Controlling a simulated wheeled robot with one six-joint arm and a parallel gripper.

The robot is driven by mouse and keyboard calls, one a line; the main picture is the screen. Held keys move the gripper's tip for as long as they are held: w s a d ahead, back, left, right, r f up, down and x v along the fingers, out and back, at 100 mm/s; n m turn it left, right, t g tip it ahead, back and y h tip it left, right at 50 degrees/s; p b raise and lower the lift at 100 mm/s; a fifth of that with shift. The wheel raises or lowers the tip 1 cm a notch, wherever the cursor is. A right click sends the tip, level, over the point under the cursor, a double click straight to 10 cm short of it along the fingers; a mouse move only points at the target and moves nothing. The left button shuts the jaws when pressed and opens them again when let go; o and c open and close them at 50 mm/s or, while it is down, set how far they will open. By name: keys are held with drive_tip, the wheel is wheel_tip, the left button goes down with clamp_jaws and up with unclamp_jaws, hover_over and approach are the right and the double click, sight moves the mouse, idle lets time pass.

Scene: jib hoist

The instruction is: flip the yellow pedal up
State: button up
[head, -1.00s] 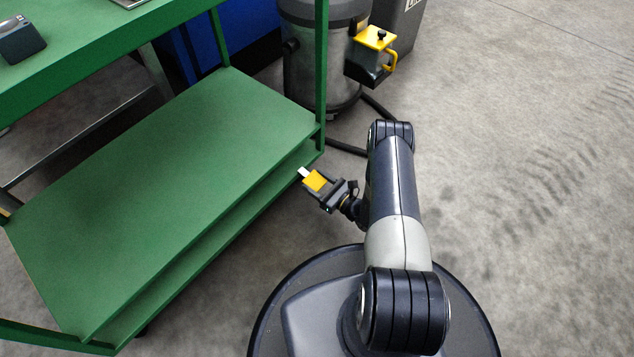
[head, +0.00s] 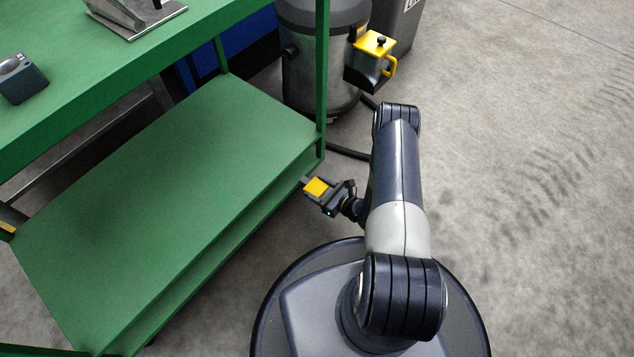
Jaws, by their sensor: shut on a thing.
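The yellow pedal (head: 316,187) is a small flat yellow piece just outside the lower right corner of the green cart (head: 170,185). My gripper (head: 314,190) reaches it from the right, with its dark fingers on either side of the yellow piece, and is shut on it. The pedal's joint and any wheel behind it are hidden under the cart's lower shelf. I cannot tell the pedal's exact tilt from this view.
A metal bracket (head: 132,15) and a dark device (head: 20,78) lie on the cart's top. The concrete floor (head: 530,200) at right is clear.

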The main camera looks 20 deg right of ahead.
drive_tip(key=o, duration=1.4)
